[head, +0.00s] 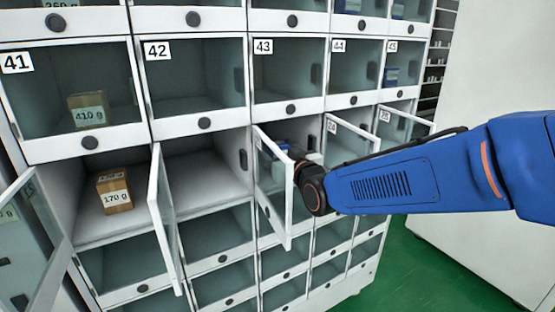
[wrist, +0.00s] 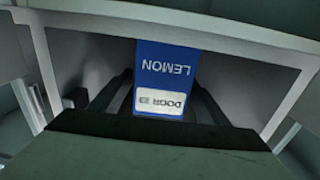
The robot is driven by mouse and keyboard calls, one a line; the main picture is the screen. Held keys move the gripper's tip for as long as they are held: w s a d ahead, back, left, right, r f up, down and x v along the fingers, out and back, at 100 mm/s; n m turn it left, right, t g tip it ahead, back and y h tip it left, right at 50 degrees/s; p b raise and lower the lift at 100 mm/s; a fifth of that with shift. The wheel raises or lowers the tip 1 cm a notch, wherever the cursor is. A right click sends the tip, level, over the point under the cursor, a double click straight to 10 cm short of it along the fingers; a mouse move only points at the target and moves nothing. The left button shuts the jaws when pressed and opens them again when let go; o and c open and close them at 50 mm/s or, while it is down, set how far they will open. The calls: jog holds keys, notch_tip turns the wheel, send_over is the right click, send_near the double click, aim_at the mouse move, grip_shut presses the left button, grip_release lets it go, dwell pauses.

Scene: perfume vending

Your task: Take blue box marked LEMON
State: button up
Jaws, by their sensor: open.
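The blue box (wrist: 166,68) marked LEMON stands inside an open compartment in the wrist view. Its lettering is upside down there, and a white label reading DOOR with a number, perhaps 23, is on it. My gripper (wrist: 163,95) is open, with one dark finger on each side of the box. I cannot tell whether the fingers touch it. In the head view a bit of blue box (head: 281,145) shows behind the open glass door (head: 272,190) below compartment 43.
Other doors stand open at left, one (head: 165,220) beside an empty compartment. A brown 170 g box (head: 114,190) sits in an open compartment; a 410 g box (head: 88,108) is behind door 41. Green floor (head: 420,270) is clear at right.

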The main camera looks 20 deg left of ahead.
jog(key=shift+x, duration=1.25)
jog(key=shift+c, duration=0.4)
jog(key=c, duration=1.1)
jog(key=shift+c, duration=0.2)
jog(key=shift+r, duration=0.1)
